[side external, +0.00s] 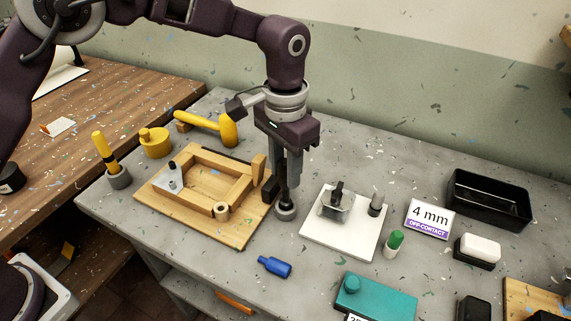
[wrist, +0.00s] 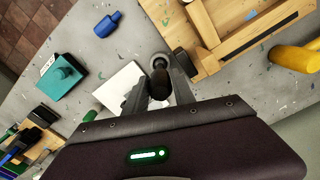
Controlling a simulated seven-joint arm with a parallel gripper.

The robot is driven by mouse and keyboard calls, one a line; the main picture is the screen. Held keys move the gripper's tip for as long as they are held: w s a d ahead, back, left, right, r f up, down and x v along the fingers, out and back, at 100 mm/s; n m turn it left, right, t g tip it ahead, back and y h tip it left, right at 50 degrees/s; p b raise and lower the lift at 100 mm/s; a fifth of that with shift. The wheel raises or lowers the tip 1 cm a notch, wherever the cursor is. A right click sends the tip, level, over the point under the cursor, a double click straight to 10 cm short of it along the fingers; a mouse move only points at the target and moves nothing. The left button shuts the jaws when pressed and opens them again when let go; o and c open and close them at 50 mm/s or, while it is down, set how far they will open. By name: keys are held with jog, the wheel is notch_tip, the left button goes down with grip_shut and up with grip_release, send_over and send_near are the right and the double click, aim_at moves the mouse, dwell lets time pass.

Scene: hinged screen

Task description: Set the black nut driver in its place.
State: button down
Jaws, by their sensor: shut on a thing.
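My gripper (side external: 288,182) points straight down between the wooden frame and the white plate. In the wrist view its fingers (wrist: 160,92) are shut on the dark handle of the black nut driver (wrist: 158,84). The handle is mostly hidden by the fingers in the side view. A small round grey holder (side external: 286,212) stands on the table directly below the fingers; it also shows past the handle's end in the wrist view (wrist: 160,61). I cannot tell whether the driver's lower end is inside the holder or just above it.
The wooden frame on its board (side external: 225,232), with a black knob (side external: 270,189) at its edge, is close on the left. The white plate (side external: 322,239) with a metal fixture is close on the right. A blue bottle-like piece (side external: 275,267) lies in front. A yellow-handled tool (side external: 103,150) stands farther left.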

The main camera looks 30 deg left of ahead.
jog(key=shift+f, duration=1)
jog(key=shift+f, duration=0.15)
jog(key=c, duration=1)
grip_release()
jog(key=shift+o, duration=0.2)
notch_tip(320, 180, up, 7)
jog(key=shift+r, duration=0.1)
